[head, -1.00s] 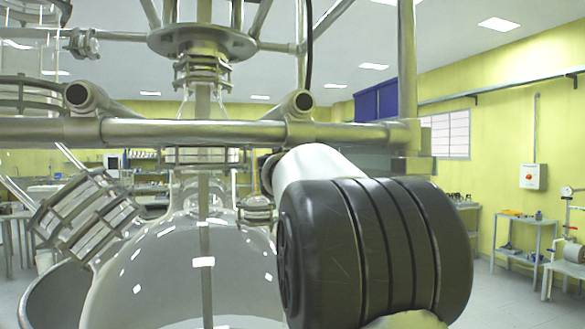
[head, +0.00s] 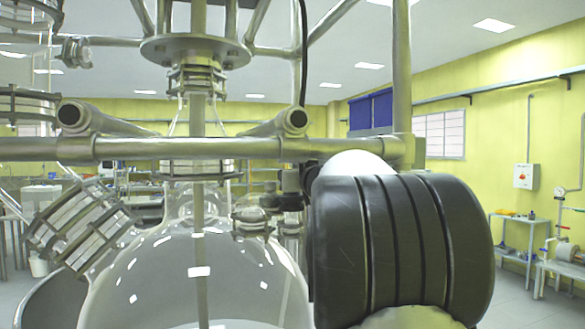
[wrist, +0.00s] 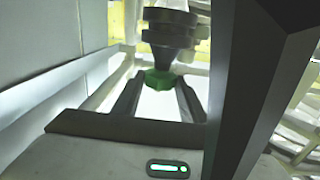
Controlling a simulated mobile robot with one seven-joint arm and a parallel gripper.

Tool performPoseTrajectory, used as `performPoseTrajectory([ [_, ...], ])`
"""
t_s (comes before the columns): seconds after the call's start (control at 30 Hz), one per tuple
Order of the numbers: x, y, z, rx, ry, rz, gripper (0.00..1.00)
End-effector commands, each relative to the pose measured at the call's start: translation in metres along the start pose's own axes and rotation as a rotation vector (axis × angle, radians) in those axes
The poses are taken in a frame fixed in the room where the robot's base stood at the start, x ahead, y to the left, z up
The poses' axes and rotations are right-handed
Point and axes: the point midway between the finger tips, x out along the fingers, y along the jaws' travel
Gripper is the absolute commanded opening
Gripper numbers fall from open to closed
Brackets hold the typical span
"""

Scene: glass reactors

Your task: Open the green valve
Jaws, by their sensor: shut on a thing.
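The green valve (wrist: 158,79) shows in the wrist view as a small green knob below a dark, ringed metal fitting (wrist: 170,30). My gripper (wrist: 160,90) reaches up to it, with one finger on each side, and is shut on the green knob. Part of the knob is hidden by the fingers. In the head view I cannot make out the green valve, and my own black arm link covers the right of centre.
A large glass reactor vessel (head: 200,275) stands in front, under a horizontal metal pipe (head: 240,149). A clamped flange (head: 83,228) sits at its left. In the wrist view a dark slanted bar (wrist: 262,85) passes close to my gripper on the right.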

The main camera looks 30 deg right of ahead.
Motion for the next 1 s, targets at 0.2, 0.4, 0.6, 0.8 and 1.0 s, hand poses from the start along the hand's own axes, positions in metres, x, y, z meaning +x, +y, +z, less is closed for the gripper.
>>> performPoseTrajectory([
  [0.2, 0.000, 0.000, 0.003, 0.001, -0.001, -0.006, 0.16],
  [0.4, 0.000, 0.000, 0.003, 0.001, -0.001, -0.005, 0.54],
  [0.6, 0.000, 0.000, 0.001, 0.000, 0.000, -0.005, 0.57],
  [0.8, -0.005, 0.000, 0.001, 0.001, 0.001, -0.005, 0.57],
  [1.0, -0.039, 0.001, 0.000, 0.002, 0.003, -0.003, 0.57],
])
